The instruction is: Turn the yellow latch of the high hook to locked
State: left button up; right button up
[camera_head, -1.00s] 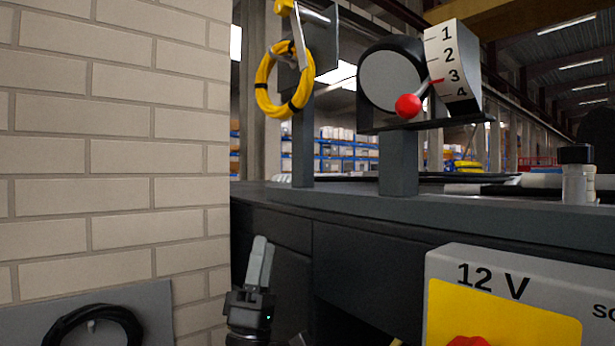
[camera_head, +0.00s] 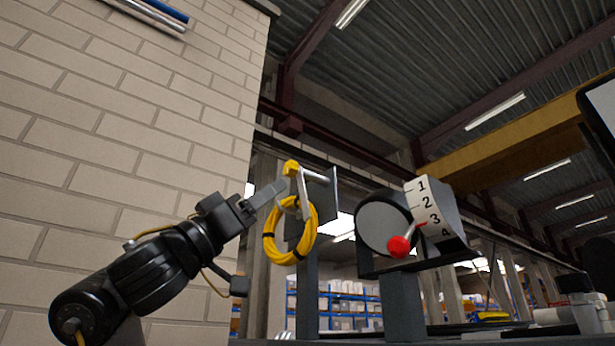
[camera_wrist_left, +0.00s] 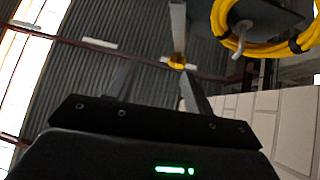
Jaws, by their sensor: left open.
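The high hook (camera_head: 318,177) is a pale rod on a dark plate, with a yellow latch (camera_head: 290,168) at its outer end. A yellow cable coil (camera_head: 268,245) with black bands hangs from it. My left gripper (camera_head: 280,188) comes from the left, fingertips just beside and below the latch. In the left wrist view the fingers (camera_wrist_left: 158,75) stand apart with nothing between them, and the latch (camera_wrist_left: 177,62) shows small past the tips, nearer the right finger. I cannot tell whether a finger touches it. My right gripper is not in view.
A brick wall (camera_head: 150,100) stands close on the left, behind my left arm. Right of the hook is a dark drum with a red-knobbed lever (camera_head: 399,246) and a numbered scale (camera_head: 428,210). A dark post (camera_head: 306,290) stands under the hook plate.

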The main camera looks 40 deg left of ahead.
aim_at(287, 168)
pick_arm(q)
jog(key=w+r+n+y+p, duration=0.1)
jog(key=w+r+p, duration=0.1)
jog(key=r+p, duration=0.1)
jog(key=w+r+n+t+y+p, duration=0.1)
jog(key=w+r+y+p, duration=0.1)
jog(key=r, duration=0.1)
jog(key=w+r+n+y+p, duration=0.1)
jog(key=w+r+p, duration=0.1)
jog(key=r+p, duration=0.1)
jog(key=shift+w+a+t+p, duration=0.1)
jog(key=shift+a+t+p, duration=0.25)
jog(key=shift+t, duration=0.05)
jog(key=shift+w+d+r+p, duration=0.15)
jog(key=shift+w+r+p, duration=0.3)
jog(key=shift+w, duration=0.1)
jog(key=shift+f, duration=0.1)
grip_shut()
